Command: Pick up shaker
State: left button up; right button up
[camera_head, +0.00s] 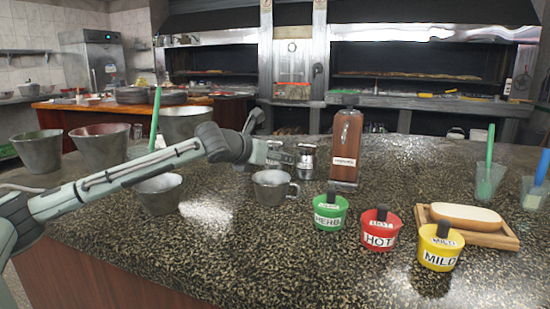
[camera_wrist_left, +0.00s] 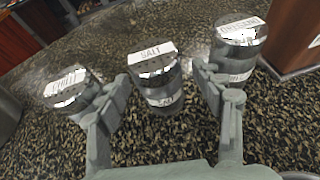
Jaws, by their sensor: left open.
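Three metal shakers with white labels stand on the speckled counter in the left wrist view. The salt shaker (camera_wrist_left: 152,70) is in the middle, between the two fingers of my left gripper (camera_wrist_left: 160,88). A shaker labelled like "chili" (camera_wrist_left: 70,92) is outside the left finger. A third shaker (camera_wrist_left: 241,42), its label hard to read, is just beyond the right finger. My left gripper is open; finger contact with the salt shaker cannot be told. In the head view my left gripper (camera_head: 282,153) reaches the shakers and partly hides them; one shaker (camera_head: 306,162) shows at its right. My right gripper is not in view.
A brown dispenser (camera_head: 346,145) stands close behind the shakers. A metal mug (camera_head: 271,187) and bowl (camera_head: 159,193) are in front. Green (camera_head: 330,212), red (camera_head: 380,230) and yellow (camera_head: 440,247) sauce cups sit front right.

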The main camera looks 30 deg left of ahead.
pick_arm(q)
jog(key=shift+w+f, duration=0.15)
jog(key=shift+w, duration=0.25)
jog(key=shift+c, duration=0.3)
jog(key=c, duration=1)
jog(key=shift+c, duration=0.2)
